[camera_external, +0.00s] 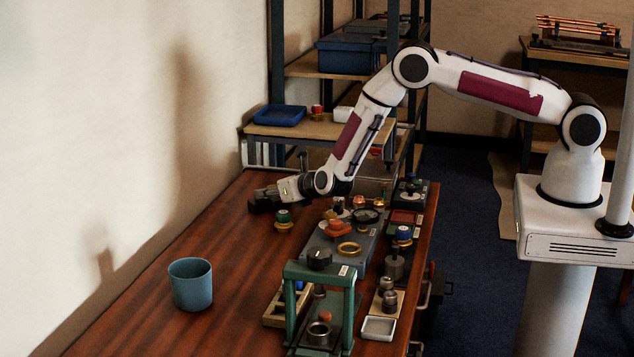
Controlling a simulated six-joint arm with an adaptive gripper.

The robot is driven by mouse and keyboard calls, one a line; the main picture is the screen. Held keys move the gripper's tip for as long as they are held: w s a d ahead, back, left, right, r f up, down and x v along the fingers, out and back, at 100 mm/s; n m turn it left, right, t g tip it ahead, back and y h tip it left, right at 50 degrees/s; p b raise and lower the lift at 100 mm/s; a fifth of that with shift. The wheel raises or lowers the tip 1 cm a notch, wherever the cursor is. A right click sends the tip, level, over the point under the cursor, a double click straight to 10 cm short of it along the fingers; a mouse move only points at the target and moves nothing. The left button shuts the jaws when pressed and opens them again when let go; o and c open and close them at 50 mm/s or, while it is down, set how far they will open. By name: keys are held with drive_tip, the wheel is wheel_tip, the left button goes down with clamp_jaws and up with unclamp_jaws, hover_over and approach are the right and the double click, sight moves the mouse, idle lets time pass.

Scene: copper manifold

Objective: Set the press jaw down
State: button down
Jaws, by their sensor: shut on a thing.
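My gripper (264,199) is at the far left part of the wooden bench, low and near the wall, pointing left. It is shut on a small dark piece, which I take to be the press jaw; the piece and the dark fingers blend together, so its outline is hard to tell. I cannot tell whether it touches the bench top (215,235) or hangs just above it.
A green-topped brass piece (284,216) stands close to the gripper. A green press frame (320,272), a grey plate (345,236) with several fittings and a white tray (379,328) fill the right side. A blue cup (190,284) stands front left. The bench's left middle is clear.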

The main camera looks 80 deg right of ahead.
idle(0.3)
drive_tip(key=c, duration=1.7)
unclamp_jaws()
drive_tip(key=shift+r, duration=0.1)
drive_tip(key=shift+s+a+r, duration=0.2)
drive_tip(key=shift+s+a, duration=0.05)
drive_tip(key=shift+s, duration=0.1)
drive_tip(key=shift+v, duration=5.5)
drive_tip(key=shift+r, duration=0.1)
